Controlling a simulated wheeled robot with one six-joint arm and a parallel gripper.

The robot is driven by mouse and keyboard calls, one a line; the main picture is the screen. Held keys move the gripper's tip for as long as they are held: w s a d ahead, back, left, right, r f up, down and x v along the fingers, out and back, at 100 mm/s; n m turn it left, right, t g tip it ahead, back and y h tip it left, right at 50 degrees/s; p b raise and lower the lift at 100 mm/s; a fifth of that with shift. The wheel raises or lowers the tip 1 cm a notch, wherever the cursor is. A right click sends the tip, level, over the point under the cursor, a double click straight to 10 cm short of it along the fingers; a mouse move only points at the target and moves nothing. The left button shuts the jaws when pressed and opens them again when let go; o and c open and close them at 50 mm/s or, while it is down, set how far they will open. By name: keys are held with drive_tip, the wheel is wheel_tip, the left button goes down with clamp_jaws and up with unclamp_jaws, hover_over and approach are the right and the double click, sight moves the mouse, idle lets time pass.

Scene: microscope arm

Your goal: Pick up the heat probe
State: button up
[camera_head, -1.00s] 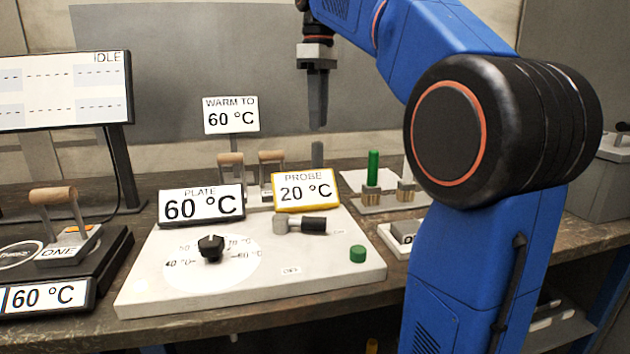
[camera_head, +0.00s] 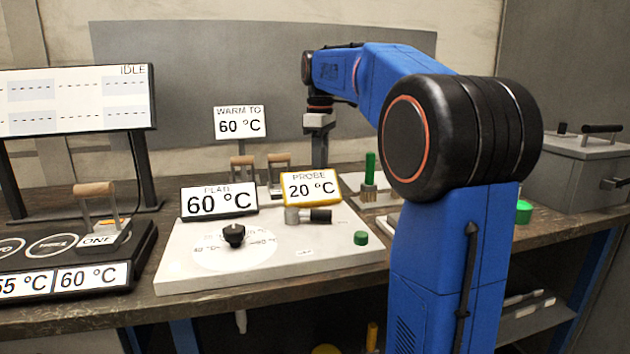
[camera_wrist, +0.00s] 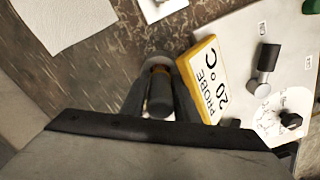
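The heat probe appears to be a dark upright cylinder (camera_wrist: 160,95) with a brownish band, seen end-on in the wrist view. It stands behind the yellow-framed PROBE display reading 20 °C (camera_head: 311,187). My gripper (camera_wrist: 161,80) points down around it, one finger on each side, and looks open. In the wrist view narrow gaps seem to show beside the cylinder, though contact is hard to judge. In the head view my gripper (camera_head: 319,160) is lowered behind the PROBE display, which hides the fingertips and the probe.
The PROBE display stands close beside the fingers. A white control panel (camera_head: 180,278) bears a black knob (camera_head: 234,235), a grey lever with a black grip (camera_head: 308,215) and a green button (camera_head: 361,238). A green rod (camera_head: 370,167) stands right of my gripper. Wooden-handled levers (camera_head: 242,166) stand left.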

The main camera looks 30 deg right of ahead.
drive_tip(key=shift+f, duration=0.4)
drive_tip(key=c, duration=0.7)
drive_tip(key=shift+r, duration=0.1)
